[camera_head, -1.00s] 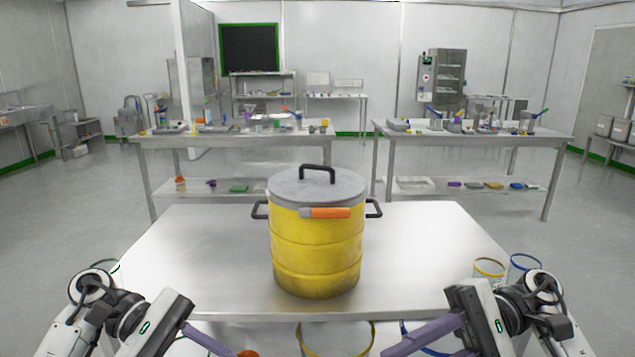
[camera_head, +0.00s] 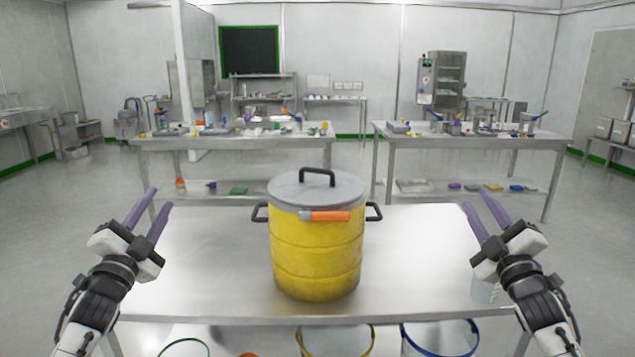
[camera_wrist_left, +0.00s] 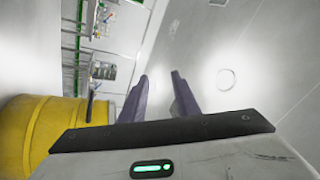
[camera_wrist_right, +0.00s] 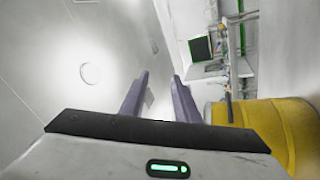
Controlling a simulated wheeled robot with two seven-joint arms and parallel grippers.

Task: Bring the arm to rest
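My left gripper (camera_head: 151,212) is open and empty, raised at the left end of the near table, its two purple fingers pointing up and forward. In the left wrist view its fingers (camera_wrist_left: 160,95) stand apart with nothing between them. My right gripper (camera_head: 482,212) is open and empty at the right end of the table, in a mirrored pose. Its fingers (camera_wrist_right: 156,98) also stand apart in the right wrist view. Both grippers are clear of the yellow drum (camera_head: 317,250), which stands upright between them with its grey lid on.

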